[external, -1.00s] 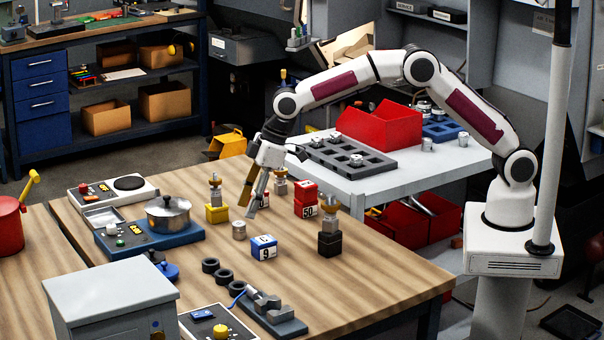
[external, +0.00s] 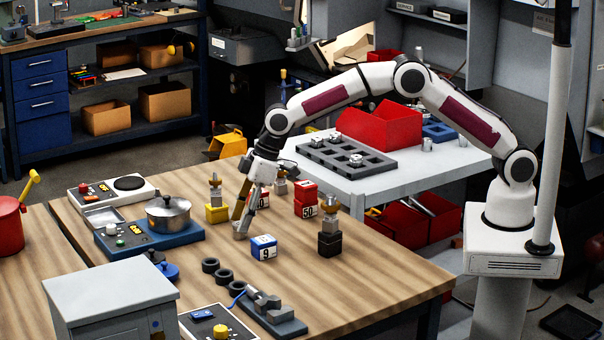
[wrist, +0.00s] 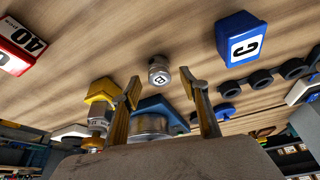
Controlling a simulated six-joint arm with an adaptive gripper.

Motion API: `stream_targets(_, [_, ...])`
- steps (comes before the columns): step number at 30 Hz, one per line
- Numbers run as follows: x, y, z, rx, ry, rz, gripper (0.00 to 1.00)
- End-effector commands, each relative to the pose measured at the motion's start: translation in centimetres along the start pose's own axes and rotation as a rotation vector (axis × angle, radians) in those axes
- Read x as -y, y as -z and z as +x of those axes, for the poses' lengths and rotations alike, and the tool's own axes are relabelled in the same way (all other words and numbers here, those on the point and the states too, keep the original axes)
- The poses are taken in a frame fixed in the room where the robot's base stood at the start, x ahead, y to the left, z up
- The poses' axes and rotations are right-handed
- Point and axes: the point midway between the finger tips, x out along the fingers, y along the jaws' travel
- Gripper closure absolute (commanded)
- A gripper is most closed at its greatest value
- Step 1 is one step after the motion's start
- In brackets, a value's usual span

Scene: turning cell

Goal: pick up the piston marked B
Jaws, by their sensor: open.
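The piston marked B (wrist: 158,72) is a short metal cylinder standing on the wooden table, its letter facing my camera in the wrist view. It shows just beyond and between my open fingertips, not gripped. In the external view my gripper (external: 242,221) points down right at the piston (external: 240,236), hiding most of it. My two fingers (wrist: 160,84) are spread with nothing held between them. I cannot tell whether either finger touches the piston.
A blue block (external: 264,247) stands just right of my gripper. A yellow block (external: 216,213) with a metal part on it stands at left, near the blue hotplate with a pot (external: 168,213). Red blocks (external: 306,199) and a black block (external: 329,243) stand to the right. Black rings (external: 211,265) lie in front.

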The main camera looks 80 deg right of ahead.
Motion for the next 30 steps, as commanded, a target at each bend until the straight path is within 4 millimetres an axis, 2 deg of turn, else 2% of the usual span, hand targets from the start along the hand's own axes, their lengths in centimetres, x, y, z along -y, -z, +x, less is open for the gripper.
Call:
stream_targets(3, [0.0, 0.0, 1.2, 0.0, -0.001, 0.0, 0.56])
stream_targets(8, [0.0, 0.0, 2.1, -0.001, -0.001, 0.0, 0.56])
stream_targets(24, [0.0, 0.0, 2.2, -0.001, -0.001, 0.0, 0.56])
stream_targets(26, [0.0, 0.0, 2.2, -0.001, -0.001, 0.0, 0.69])
stream_targets(29, [0.0, 0.0, 2.2, -0.001, -0.001, 0.0, 0.95])
stream_targets(30, [-0.1, 0.0, 2.2, -0.001, -0.001, 0.0, 0.99])
